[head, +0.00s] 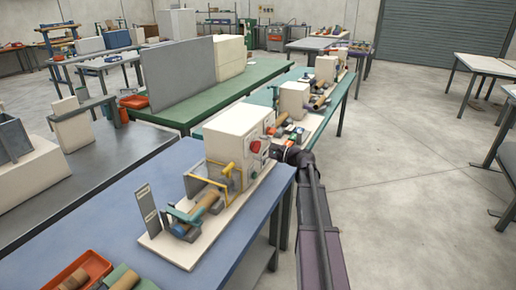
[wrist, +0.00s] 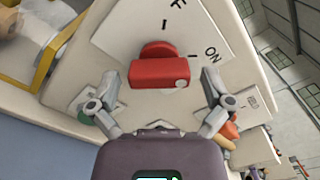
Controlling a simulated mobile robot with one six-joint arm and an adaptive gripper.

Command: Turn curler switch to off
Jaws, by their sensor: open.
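The curler switch (wrist: 160,73) is a red rotary knob with a bar handle on a white dial plate on the machine's cream control box (head: 238,132). In the wrist view the bar lies roughly level, with a small pale mark near its right end. The word ON stands to the upper right of the knob, and part of another word ending in F shows at the top edge. My gripper (wrist: 159,78) is open, with one finger on each side of the knob and gaps to it. In the head view my gripper (head: 284,153) is at the box's right side.
The spiral winder (head: 204,203), with a brown roll and yellow frame, stands on the blue table (head: 120,222). An orange tray (head: 88,259) sits at the front. More machines line the tables behind. The floor (head: 400,180) to the right is clear.

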